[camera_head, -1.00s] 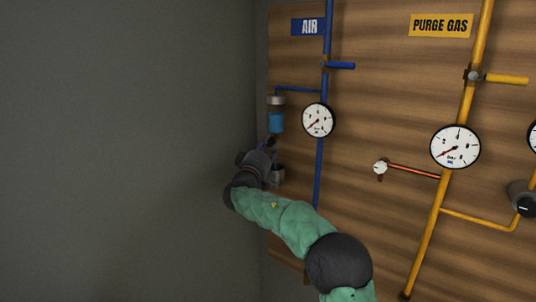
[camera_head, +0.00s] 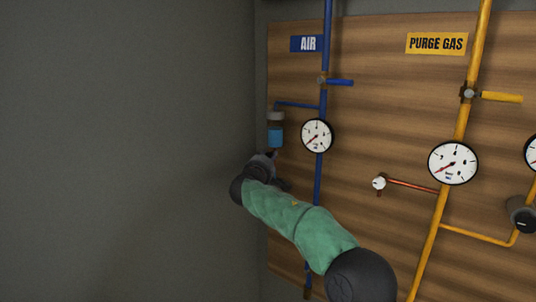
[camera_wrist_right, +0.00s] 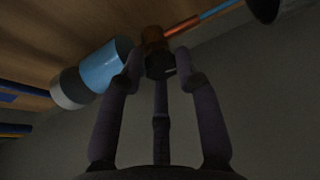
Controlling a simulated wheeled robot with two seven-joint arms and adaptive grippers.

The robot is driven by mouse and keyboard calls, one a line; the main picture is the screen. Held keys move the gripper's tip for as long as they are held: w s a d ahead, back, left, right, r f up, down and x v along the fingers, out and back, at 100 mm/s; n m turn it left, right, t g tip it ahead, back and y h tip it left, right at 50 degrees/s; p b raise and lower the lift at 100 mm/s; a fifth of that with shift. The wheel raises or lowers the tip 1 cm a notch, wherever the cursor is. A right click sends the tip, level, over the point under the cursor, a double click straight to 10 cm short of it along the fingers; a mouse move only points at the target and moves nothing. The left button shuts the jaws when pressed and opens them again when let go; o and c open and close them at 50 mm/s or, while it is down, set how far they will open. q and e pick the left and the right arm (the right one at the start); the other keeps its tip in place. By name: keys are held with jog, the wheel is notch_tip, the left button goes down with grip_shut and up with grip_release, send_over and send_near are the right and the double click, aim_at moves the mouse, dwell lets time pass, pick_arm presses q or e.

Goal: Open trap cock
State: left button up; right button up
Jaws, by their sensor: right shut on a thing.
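The trap on the air line is a blue bowl (camera_head: 275,132) with a light cap, hanging from a short blue branch pipe at the panel's left edge. It also shows as a blue cylinder in the right wrist view (camera_wrist_right: 106,66). Below it in that view is the cock, a dark knob with a copper-coloured body (camera_wrist_right: 157,58). My right gripper (camera_head: 268,160) is just under the bowl, and in the wrist view its fingers (camera_wrist_right: 160,72) are closed around the dark knob. The gripper and wrist hide the cock in the head view. My left gripper is not in view.
The blue air pipe (camera_head: 319,178) with a gauge (camera_head: 317,135) and a blue lever valve (camera_head: 340,82) runs close to the right of my gripper. A small white gauge (camera_head: 379,183) and the yellow purge gas pipe (camera_head: 429,245) are farther right. The grey wall (camera_head: 120,150) lies left.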

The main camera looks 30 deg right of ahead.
jog(key=n+g+p, duration=0.1)
jog(key=n+p, duration=0.1)
jog(key=p, duration=0.1)
jog(key=shift+a+n+y, duration=0.1)
jog(key=shift+n+y, duration=0.2)
jog(key=shift+n, duration=0.1)
jog(key=shift+f, duration=0.1)
jog(key=o, duration=1.1)
jog(key=shift+w, duration=0.1)
